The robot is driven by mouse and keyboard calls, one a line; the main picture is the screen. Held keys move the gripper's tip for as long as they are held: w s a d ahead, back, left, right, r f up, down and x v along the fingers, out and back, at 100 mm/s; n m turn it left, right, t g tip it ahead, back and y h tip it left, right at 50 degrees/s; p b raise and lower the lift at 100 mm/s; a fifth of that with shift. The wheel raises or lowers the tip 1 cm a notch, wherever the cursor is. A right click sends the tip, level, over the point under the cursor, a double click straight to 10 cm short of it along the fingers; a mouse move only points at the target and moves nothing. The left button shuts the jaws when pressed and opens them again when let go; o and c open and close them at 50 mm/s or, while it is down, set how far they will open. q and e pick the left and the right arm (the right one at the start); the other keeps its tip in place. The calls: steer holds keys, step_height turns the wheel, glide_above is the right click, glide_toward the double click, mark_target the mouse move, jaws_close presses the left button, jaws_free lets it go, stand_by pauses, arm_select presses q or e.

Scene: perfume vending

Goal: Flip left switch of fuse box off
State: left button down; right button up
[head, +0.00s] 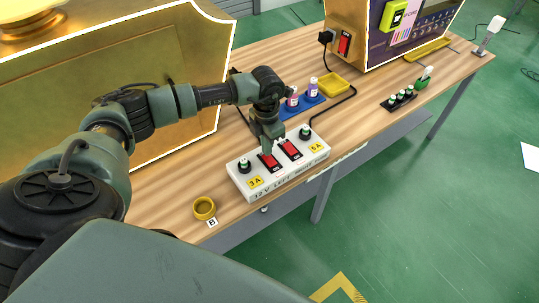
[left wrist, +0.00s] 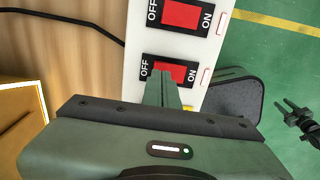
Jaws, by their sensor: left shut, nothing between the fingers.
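The white fuse box (head: 250,182) sits near the table's front edge. It carries a left red switch (head: 270,163) and a right red switch (head: 291,150). In the left wrist view, the left switch (left wrist: 180,72) is the lower one, between its OFF and ON labels. My left gripper (head: 268,150) is shut and empty, pointing down over the left switch. Its fingertips (left wrist: 163,78) overlap that switch's OFF side; I cannot tell whether they touch. The rocker's tilt is unclear. A dark pronged shape, seemingly my right gripper (left wrist: 290,112), shows at the right edge of the wrist view.
A yellow ring-shaped cup (head: 204,208) stands left of the fuse box. A blue tray (head: 290,112) with two bottles is behind it, with a yellow tray (head: 333,84) beyond. A black cable runs behind the box. A large gold panel (head: 110,80) stands at the left.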

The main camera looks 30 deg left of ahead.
arm_select(q)
steer(key=shift+f+b, duration=0.8)
steer(key=shift+f, duration=0.2)
stand_by(0.7)
steer(key=shift+r, duration=0.1)
steer(key=shift+r+p, duration=2.45)
steer(key=shift+r, duration=1.1)
steer(key=shift+d+f, duration=0.1)
